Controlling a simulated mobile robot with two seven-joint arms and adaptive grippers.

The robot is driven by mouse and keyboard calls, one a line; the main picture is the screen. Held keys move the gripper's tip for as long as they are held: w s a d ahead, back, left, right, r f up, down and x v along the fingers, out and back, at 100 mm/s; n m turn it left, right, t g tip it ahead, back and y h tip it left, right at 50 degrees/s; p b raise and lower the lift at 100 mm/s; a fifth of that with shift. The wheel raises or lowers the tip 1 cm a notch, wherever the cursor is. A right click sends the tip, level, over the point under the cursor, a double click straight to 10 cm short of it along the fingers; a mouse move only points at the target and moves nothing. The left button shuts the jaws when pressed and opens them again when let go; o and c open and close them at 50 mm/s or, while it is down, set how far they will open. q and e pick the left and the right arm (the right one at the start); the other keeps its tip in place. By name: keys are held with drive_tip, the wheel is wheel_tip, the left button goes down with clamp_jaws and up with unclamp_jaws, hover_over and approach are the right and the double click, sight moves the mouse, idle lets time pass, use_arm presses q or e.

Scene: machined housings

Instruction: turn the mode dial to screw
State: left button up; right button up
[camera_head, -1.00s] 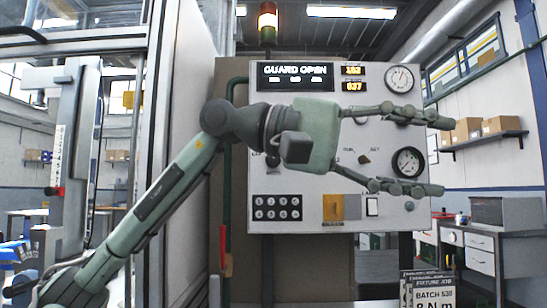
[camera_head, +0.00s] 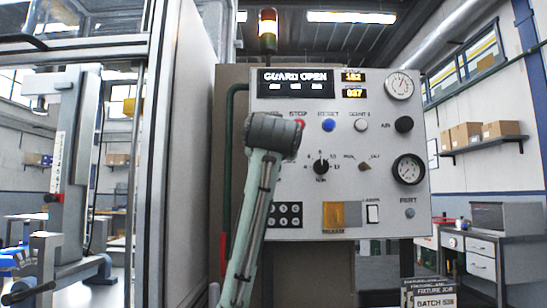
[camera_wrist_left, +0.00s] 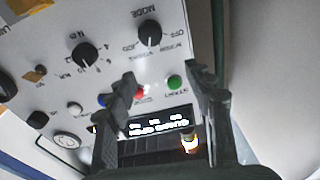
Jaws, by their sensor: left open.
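The mode dial (camera_wrist_left: 150,33) is a round black knob in the left wrist view, under its MODE label, with small legends around it, OFF among them. In the picture the dial lies just above the gap between the fingertips, and I see no contact. In the head view my left arm covers the dial's part of the panel and hides the gripper. My right gripper is not in view.
The control panel (camera_head: 330,205) carries a second black dial (camera_head: 321,167), a small selector (camera_head: 366,168) and gauges. A green button (camera_wrist_left: 174,82) and a red button (camera_wrist_left: 143,92) lie close to the fingers. A tall machine frame (camera_head: 180,140) stands left.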

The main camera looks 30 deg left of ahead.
use_arm(q)
drive_tip(key=w+a+f+p, duration=0.1)
drive_tip(key=w+a+f, duration=0.1)
drive_tip(key=w+a, duration=0.2)
drive_tip(key=w, duration=0.3)
drive_tip(key=shift+f+n+g+h+p, duration=0.2)
drive_tip(key=shift+n+g+h+p, duration=0.1)
drive_tip(key=shift+g+h, duration=0.1)
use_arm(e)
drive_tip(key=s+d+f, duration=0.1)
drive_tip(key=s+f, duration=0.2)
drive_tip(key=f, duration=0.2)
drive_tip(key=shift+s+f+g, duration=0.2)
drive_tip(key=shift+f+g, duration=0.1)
use_arm(q)
drive_tip(key=c, duration=1.1)
